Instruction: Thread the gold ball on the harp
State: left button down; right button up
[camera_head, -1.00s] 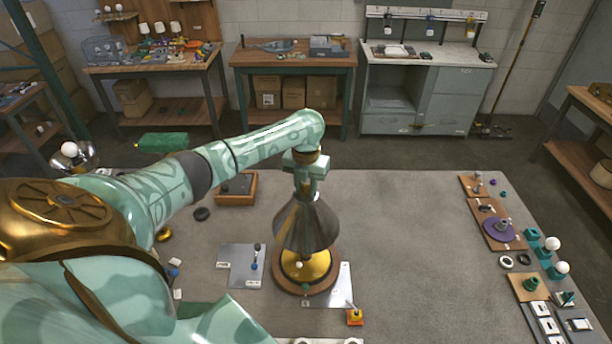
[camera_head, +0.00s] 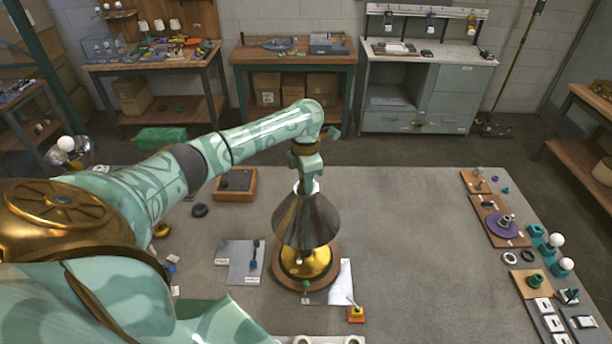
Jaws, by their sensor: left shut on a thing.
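My left gripper (camera_head: 307,184) comes down from above onto the top of a grey metal cone shade (camera_head: 305,221). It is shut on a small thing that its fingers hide. I cannot make out the gold ball, and the harp is hidden under the shade. The shade stands upright over a gold lamp base (camera_head: 305,262) on a round wooden plate (camera_head: 329,278). The fingertips are at or just above the shade's top; I cannot tell whether they touch. My right gripper is not in view.
A grey plate (camera_head: 239,270) with a dark-handled tool lies left of the lamp. Several parts on boards (camera_head: 499,226) line the right edge. The mat between is clear.

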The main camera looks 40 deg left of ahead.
pick_arm(q)
jog(key=shift+s+f+m+b, duration=0.1)
jog(key=shift+f+m+b, duration=0.25)
jog(key=shift+m, duration=0.55)
jog(key=c, duration=1.1)
grip_release()
jog(key=shift+r, duration=0.2)
jog(key=shift+o, duration=0.2)
notch_tip(320, 180, up, 17)
jog(key=p, duration=0.1)
jog(key=shift+f+p, duration=0.2)
jog(key=shift+p, duration=0.1)
jog(key=shift+f, duration=0.1)
